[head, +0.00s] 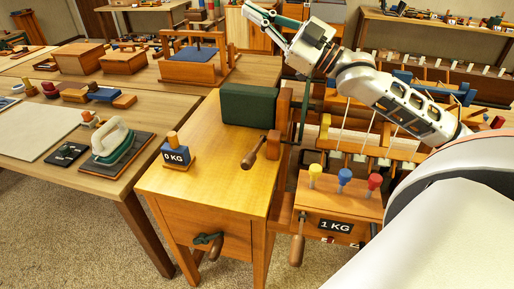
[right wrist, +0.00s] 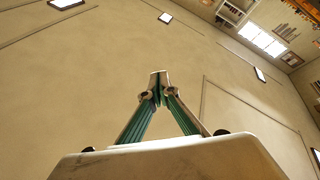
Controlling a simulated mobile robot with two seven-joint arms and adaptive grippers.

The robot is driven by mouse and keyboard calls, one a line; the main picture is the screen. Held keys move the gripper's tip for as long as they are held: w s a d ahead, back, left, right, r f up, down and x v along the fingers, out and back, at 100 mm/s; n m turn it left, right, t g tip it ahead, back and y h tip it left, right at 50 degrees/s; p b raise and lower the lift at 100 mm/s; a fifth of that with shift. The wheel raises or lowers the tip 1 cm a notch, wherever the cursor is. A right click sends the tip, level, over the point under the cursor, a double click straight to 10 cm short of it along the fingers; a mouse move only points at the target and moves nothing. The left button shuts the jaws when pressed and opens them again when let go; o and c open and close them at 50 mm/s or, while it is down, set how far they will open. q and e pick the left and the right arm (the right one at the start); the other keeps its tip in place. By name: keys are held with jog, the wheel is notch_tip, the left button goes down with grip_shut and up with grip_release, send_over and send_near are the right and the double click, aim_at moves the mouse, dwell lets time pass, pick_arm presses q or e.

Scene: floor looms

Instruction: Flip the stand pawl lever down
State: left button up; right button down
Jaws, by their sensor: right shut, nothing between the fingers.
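My right gripper (head: 250,10) is raised at the top of the head view, its fingers pointing up and left, high above the wooden bench (head: 205,190). In the right wrist view its fingertips (right wrist: 158,82) meet with nothing between them, against a plain ceiling. No part is clearly recognisable as the stand pawl lever. A dark green lever with a wooden grip (head: 208,242) is on the bench's front. A wooden crank handle (head: 254,152) juts out beside the green block (head: 250,104). My left gripper is not in view.
The loom (head: 360,140) stands at right, partly hidden behind my right arm. A box marked 1 KG (head: 335,226) has yellow, blue and red pegs. A 0 KG weight (head: 174,152) sits on the bench. A side table at left holds an iron-like tool (head: 112,140).

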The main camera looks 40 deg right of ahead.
jog(key=s+a+r+n+g+y, duration=0.7)
jog(key=n+y, duration=0.3)
jog(key=n, duration=0.6)
jog(key=s+a+f+n+g+h+b, duration=0.15)
jog(key=s+a+f+n+g, duration=0.4)
jog(key=n+g, duration=0.6)
jog(key=d+f+n+h, duration=0.35)
jog(key=f+h, duration=0.45)
jog(key=f, duration=0.4)
pick_arm(q)
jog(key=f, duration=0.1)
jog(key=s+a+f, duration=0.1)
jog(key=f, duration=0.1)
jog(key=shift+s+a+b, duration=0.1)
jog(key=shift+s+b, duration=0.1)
jog(key=shift+b, duration=0.2)
pick_arm(e)
jog(key=w+d+f+h, duration=0.1)
jog(key=d+f+h, duration=0.2)
jog(key=d, duration=0.2)
jog(key=w+d+f+t+h, duration=0.1)
jog(key=d+f+h, duration=0.2)
jog(key=d, duration=0.3)
jog(key=shift+f+m, duration=0.3)
jog(key=shift+m, duration=0.1)
jog(key=shift+f, duration=0.1)
